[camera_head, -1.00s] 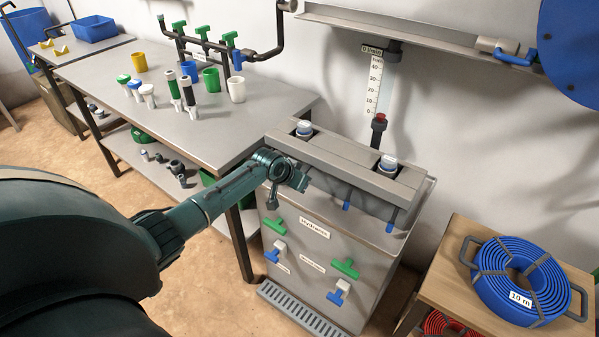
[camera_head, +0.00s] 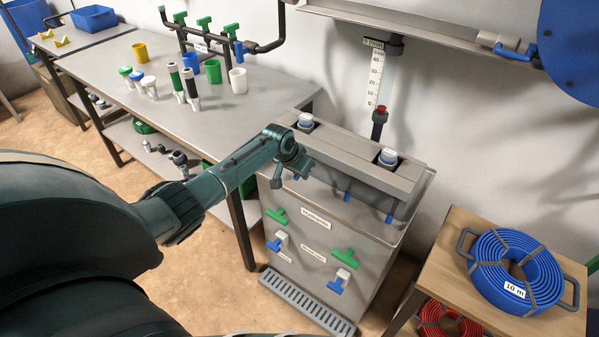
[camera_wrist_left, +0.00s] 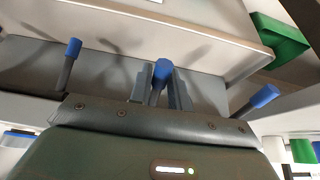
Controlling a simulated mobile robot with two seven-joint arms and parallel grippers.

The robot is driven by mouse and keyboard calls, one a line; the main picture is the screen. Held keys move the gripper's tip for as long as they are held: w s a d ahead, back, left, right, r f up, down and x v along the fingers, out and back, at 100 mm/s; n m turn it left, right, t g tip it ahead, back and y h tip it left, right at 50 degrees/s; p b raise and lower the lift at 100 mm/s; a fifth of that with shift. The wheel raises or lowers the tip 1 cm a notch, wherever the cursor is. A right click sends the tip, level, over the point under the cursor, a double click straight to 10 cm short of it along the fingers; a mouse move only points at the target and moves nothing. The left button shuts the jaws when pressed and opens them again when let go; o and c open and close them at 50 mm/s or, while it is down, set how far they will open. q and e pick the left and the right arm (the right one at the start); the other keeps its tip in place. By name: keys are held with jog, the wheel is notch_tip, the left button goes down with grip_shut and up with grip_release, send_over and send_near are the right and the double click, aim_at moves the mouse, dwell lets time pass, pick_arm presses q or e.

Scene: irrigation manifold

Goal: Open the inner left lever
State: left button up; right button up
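The manifold cabinet (camera_head: 385,255) has short blue-tipped levers along its upper front. In the head view one blue lever tip (camera_head: 298,177) shows just below my left gripper (camera_head: 304,164), with a middle lever (camera_head: 347,196) and a right lever (camera_head: 389,218) farther right. In the left wrist view a blue-tipped lever (camera_wrist_left: 161,71) stands between the two grey fingers of my left gripper (camera_wrist_left: 160,88), which look open with gaps beside the lever. Other levers stand to its left (camera_wrist_left: 72,48) and right (camera_wrist_left: 262,97). My right gripper is not in view.
Green and blue T-handles (camera_head: 346,257) stick out of the cabinet front below the levers. White-and-blue caps (camera_head: 388,157) sit on top. A workbench (camera_head: 225,115) with cups stands left; a wooden stand with a blue hose coil (camera_head: 500,270) stands right.

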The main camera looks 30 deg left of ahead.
pick_arm(q)
jog(key=o, duration=0.4)
jog(key=shift+s+r, duration=0.1)
jog(key=shift+r, duration=0.05)
jog(key=p+v, duration=0.1)
jog(key=v, duration=1.2)
jog(key=s+d+f+m+t+h, duration=0.2)
jog(key=s+d+f, duration=0.8)
jog(key=d+f, duration=0.3)
jog(key=s+d+t, duration=0.1)
jog(key=s+d, duration=0.1)
jog(key=s, duration=0.3)
jog(key=s+d+t, duration=0.1)
jog(key=s+d, duration=0.2)
jog(key=s, duration=0.2)
jog(key=s+d+t, duration=0.1)
jog(key=s+d, duration=0.2)
jog(key=s, duration=0.2)
jog(key=shift+s+r+h, duration=0.1)
jog(key=shift+r+h, duration=0.05)
jog(key=shift+h, duration=0.15)
